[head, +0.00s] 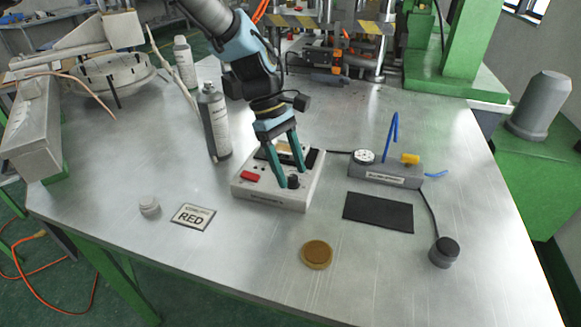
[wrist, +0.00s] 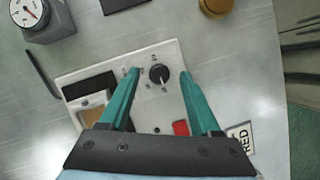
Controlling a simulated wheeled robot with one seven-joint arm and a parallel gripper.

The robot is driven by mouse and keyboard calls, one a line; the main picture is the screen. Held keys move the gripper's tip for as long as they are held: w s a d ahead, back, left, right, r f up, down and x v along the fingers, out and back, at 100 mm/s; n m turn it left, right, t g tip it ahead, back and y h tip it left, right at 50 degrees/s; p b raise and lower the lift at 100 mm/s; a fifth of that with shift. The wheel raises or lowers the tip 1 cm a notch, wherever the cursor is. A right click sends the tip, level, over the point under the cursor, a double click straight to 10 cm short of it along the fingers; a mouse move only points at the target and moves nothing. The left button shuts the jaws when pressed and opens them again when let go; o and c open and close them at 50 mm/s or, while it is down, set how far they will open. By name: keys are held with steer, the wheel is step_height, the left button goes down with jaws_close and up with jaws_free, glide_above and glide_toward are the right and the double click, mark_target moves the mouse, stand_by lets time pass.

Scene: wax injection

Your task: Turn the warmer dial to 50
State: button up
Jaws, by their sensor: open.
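The warmer (head: 271,200) is a white box on the metal table, with a red switch (head: 250,176) at its left and a dark recess with a tan block at its back. Its black dial (wrist: 159,74) has a white pointer line and printed marks around it, too small to read surely. My gripper (wrist: 160,72) is open above the warmer. Its two green fingers stand on either side of the dial, seemingly apart from it. In the head view the dial (head: 293,181) shows between the fingertips.
A spray can (head: 214,122) stands close to the left of my gripper.

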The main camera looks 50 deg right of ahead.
steer(key=shift+s+f, duration=0.2)
steer(key=shift+f, duration=0.25)
jaws_close()
stand_by(0.3)
